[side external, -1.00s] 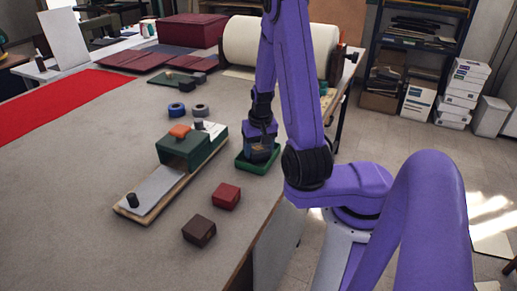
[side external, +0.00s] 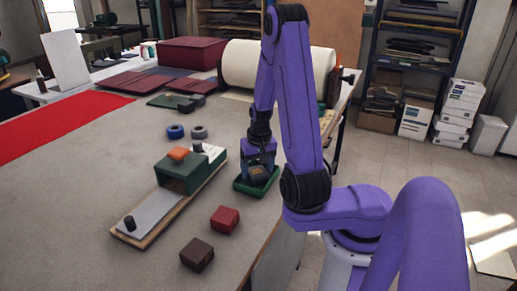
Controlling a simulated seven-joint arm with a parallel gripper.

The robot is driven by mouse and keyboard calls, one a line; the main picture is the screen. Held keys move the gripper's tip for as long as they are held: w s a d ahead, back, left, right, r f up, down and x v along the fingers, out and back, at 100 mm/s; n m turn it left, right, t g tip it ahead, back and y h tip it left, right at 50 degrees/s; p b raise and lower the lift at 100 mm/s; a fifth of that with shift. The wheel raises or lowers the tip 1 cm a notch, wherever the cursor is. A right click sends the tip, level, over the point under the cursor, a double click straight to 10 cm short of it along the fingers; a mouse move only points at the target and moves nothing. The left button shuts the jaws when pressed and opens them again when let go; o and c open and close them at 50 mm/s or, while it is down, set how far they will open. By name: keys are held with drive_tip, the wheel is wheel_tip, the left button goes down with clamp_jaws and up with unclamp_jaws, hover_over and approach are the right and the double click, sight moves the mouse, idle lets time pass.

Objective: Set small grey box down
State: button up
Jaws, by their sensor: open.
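My gripper (side external: 257,158) points down at the green tray (side external: 240,186) near the table's right edge. Its jaws are open. A small greyish-brown box (side external: 259,171) shows low between the fingers, in or just over the tray; it looks like the small grey box. The fingers partly hide it, so I cannot tell whether it rests fully on the tray floor or touches a finger.
A red box (side external: 224,220) and a brown box (side external: 197,257) lie in front. Two tape rolls (side external: 175,132) lie behind.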

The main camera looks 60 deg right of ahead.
sight(259, 174)
wheel_tip(259, 174, up, 10)
drive_tip(key=s+a, duration=0.1)
drive_tip(key=w+a+r+n+y, duration=0.1)
drive_tip(key=w+a+n, duration=0.3)
drive_tip(key=a+n, duration=0.75)
drive_tip(key=s+a+n, duration=0.3)
drive_tip(key=s+n, duration=0.2)
drive_tip(key=s, duration=0.4)
drive_tip(key=s+a+n+g, duration=0.1)
drive_tip(key=s+a+n, duration=0.3)
drive_tip(key=s, duration=0.6)
drive_tip(key=shift+a+r+n+y, duration=0.15)
drive_tip(key=shift+r+n+y, duration=0.15)
drive_tip(key=shift+n, duration=0.15)
idle(0.8)
